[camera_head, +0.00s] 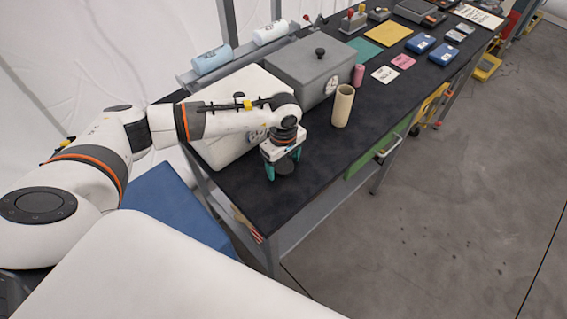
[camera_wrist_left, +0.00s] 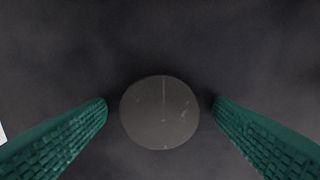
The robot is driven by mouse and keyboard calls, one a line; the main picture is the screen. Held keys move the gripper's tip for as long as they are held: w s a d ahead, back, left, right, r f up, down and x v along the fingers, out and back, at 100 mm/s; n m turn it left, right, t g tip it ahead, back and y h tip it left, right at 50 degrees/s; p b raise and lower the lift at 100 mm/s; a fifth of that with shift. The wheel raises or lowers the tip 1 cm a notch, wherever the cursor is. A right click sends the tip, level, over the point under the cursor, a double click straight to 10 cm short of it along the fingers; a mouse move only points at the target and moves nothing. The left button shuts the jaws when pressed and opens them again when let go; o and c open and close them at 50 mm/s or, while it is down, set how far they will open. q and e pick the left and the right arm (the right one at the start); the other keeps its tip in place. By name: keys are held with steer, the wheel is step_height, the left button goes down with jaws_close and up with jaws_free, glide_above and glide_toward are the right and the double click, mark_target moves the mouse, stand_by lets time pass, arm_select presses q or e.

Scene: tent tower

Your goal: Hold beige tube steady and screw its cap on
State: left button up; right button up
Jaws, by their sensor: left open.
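The beige tube (camera_head: 343,106) stands upright on the black tabletop, its open top facing up, to the right of my left gripper and apart from it. A round dark grey disc, which looks like the cap (camera_wrist_left: 159,112), lies flat on the table. In the head view the cap (camera_head: 287,167) is partly hidden by the gripper. My left gripper (camera_head: 283,166) is over the cap, its green fingers open. In the left wrist view the fingers (camera_wrist_left: 160,103) are on both sides of the cap, with a small gap on each side. My right gripper is not in view.
A grey metal box (camera_head: 312,68) with a black knob stands behind the tube. A small pink cylinder (camera_head: 358,75) stands near the tube. A white case (camera_head: 228,150) is left of the gripper. Cards and blue boxes (camera_head: 420,43) lie farther along. The table's front edge is nearby.

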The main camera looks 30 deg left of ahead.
mark_target(283, 166)
arm_select(q)
steer(key=c, duration=1.1)
steer(key=shift+r, duration=0.1)
step_height(283, 166, up, 10)
steer(key=b, duration=0.3)
